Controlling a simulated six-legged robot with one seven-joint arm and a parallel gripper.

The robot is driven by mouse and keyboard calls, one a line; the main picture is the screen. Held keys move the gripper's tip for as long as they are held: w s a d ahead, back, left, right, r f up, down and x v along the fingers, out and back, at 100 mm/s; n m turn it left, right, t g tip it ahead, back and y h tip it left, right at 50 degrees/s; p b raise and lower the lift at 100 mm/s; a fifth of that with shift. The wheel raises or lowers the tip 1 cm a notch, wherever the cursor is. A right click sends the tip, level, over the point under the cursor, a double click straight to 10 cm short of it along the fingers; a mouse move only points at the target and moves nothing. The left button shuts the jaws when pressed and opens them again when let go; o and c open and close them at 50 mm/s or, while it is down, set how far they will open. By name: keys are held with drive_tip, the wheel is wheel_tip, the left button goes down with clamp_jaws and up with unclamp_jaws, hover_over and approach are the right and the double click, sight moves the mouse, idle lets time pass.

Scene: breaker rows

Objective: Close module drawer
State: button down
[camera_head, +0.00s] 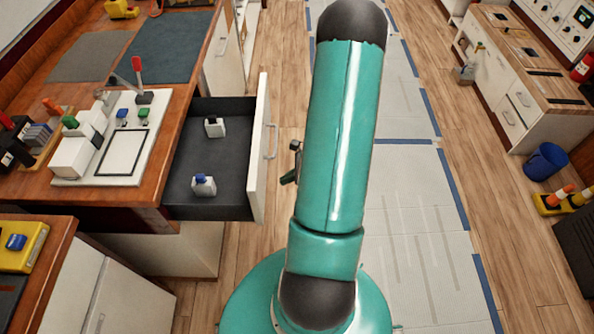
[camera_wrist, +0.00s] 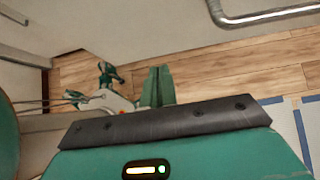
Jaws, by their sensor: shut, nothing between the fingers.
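The module drawer (camera_head: 228,168) is pulled out from the left bench in the head view. Two small white modules lie in it, one with a dark top (camera_head: 214,127) and one with a blue top (camera_head: 203,184). Its white front (camera_head: 259,150) carries a metal bar handle (camera_head: 270,142). In the wrist view a metal bar handle (camera_wrist: 265,15) shows at the upper right. My gripper (camera_wrist: 157,85) shows there with its green fingers together and empty, apart from that handle. In the head view my arm hides most of the gripper; a small dark part shows just right of the drawer front.
The bench top left of the drawer holds a white panel (camera_head: 119,178) with modules and a red-handled lever (camera_head: 137,72). A white cabinet (camera_head: 120,295) stands at the lower left. The aisle floor (camera_head: 400,190) is clear. A blue bucket (camera_head: 546,161) stands at the right.

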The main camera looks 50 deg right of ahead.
sight(194, 183)
drive_tip(key=shift+w+a+f, duration=0.15)
drive_tip(key=shift+w+a, duration=0.55)
drive_tip(key=shift+w, duration=0.25)
drive_tip(key=shift+w+a+f, duration=0.1)
drive_tip(key=shift+w+a, duration=0.6)
drive_tip(key=shift+w, duration=0.2)
drive_tip(key=shift+w, duration=0.1)
drive_tip(key=w+a, duration=0.5)
drive_tip(key=w, duration=0.1)
drive_tip(key=w+a, duration=0.5)
drive_tip(key=w, duration=0.2)
drive_tip(key=w+a, duration=0.5)
drive_tip(key=w, duration=0.1)
drive_tip(key=shift+w+a, duration=0.2)
drive_tip(key=shift+w, duration=0.2)
drive_tip(key=shift+w+a+r, duration=0.1)
drive_tip(key=shift+w+a, duration=0.15)
drive_tip(key=shift+w, duration=0.05)
